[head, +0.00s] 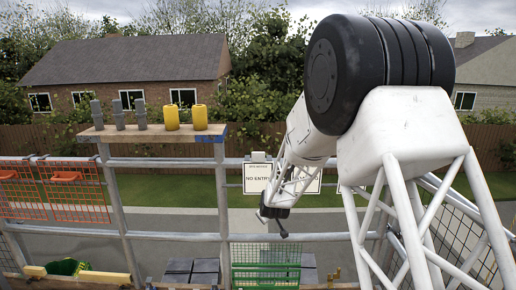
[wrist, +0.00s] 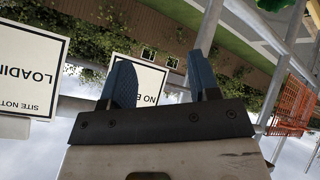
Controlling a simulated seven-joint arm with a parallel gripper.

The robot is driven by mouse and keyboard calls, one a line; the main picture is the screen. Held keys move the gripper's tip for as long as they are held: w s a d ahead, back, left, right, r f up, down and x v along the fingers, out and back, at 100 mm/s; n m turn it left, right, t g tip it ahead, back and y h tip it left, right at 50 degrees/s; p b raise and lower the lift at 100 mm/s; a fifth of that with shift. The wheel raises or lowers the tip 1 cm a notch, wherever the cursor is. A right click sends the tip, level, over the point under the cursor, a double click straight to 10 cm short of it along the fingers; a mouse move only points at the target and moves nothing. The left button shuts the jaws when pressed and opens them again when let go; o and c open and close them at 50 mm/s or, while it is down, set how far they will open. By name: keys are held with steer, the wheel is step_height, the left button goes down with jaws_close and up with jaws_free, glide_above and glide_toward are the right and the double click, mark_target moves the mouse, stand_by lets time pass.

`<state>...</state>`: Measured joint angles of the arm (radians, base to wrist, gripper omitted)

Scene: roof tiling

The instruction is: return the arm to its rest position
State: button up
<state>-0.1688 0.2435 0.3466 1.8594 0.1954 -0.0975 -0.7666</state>
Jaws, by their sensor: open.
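My gripper (head: 273,216) hangs at the end of my white lattice arm near the middle of the head view, in front of the scaffold rails and above a green mesh crate. In the wrist view my gripper (wrist: 165,85) shows two dark blue fingers spread apart with nothing between them. The wrist view is turned over, with signs and a fence beyond the fingers. My arm's upper joint fills the right of the head view.
A plank shelf (head: 150,134) on the scaffold holds grey pieces (head: 119,115) and yellow canisters (head: 200,117). Grey tiles (head: 191,270) lie beside the green crate (head: 266,265). Orange mesh (head: 75,192) hangs at left. A white sign (head: 257,178) hangs behind my gripper.

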steer(key=s+d+r+m+g, duration=0.1)
steer(key=s+d+r, duration=0.2)
steer(key=s+r, duration=0.45)
steer(key=s+d+r+m+g, duration=0.1)
steer(key=s+d+r+m, duration=0.3)
steer(key=s, duration=0.7)
steer(key=s+d+r+n+g, duration=0.1)
steer(key=s+d+r, duration=0.1)
steer(key=s+r, duration=0.6)
steer(key=s+d+m+g, duration=0.1)
steer(key=s+d+m, duration=0.1)
steer(key=s, duration=1.3)
steer(key=s+d+r+m+g+h, duration=0.1)
steer(key=s+d+m+g, duration=0.1)
steer(key=s, duration=1.3)
steer(key=shift+d+r+m, duration=0.15)
steer(key=shift+d+m, duration=0.15)
steer(key=shift+d, duration=0.55)
